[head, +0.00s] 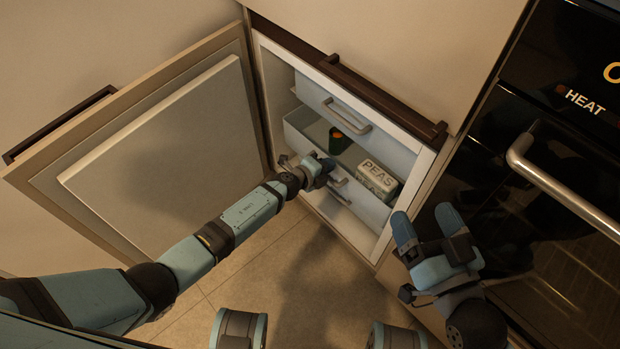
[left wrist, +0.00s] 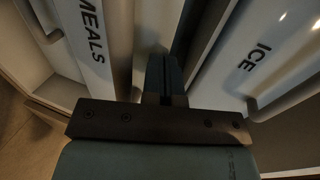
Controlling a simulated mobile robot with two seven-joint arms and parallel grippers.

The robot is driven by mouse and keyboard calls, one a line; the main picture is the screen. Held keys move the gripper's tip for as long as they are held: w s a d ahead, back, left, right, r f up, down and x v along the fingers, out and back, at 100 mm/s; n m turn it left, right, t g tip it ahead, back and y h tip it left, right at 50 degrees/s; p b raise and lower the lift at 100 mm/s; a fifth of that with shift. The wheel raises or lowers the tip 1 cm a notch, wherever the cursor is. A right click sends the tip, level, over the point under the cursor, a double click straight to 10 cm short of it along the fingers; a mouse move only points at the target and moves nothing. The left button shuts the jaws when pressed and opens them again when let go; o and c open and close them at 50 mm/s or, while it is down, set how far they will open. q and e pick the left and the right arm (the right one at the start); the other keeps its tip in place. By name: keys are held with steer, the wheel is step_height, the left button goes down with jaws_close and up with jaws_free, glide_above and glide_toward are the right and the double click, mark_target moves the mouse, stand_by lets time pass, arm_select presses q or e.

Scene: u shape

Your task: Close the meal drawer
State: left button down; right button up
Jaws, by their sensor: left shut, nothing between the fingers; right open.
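In the left wrist view the white meal drawer front (left wrist: 98,75), lettered MEALS, is on the left, and a white front lettered ICE (left wrist: 255,65) is on the right. My left gripper (left wrist: 165,75) is shut and empty, its fingers at the dark gap between them. No drawer lettering is readable there. My right gripper (head: 428,232) is open and empty.
The freezer door (head: 165,165) stands wide open at left, beside my left arm. An upper drawer with a metal handle (head: 347,117) is above the open one. A black oven with a bar handle (head: 560,188) is at right. The tiled floor (head: 275,265) is clear in front.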

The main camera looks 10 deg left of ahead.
arm_select(q)
steer(key=w+d+b, duration=0.1)
steer(key=w+d, duration=0.3)
steer(key=w, duration=0.1)
steer(key=shift+r+b, duration=0.2)
steer(key=shift+b, duration=0.1)
arm_select(e)
steer(key=r, duration=0.1)
steer(key=a+r+t+y, duration=0.1)
steer(key=r, duration=0.1)
steer(key=shift+s+r+y, duration=0.15)
steer(key=shift+s+y, duration=0.05)
steer(key=shift+y, duration=0.1)
arm_select(q)
steer(key=shift+w+r, duration=0.1)
arm_select(e)
steer(key=shift+w, duration=0.1)
arm_select(q)
steer(key=shift+a, duration=0.15)
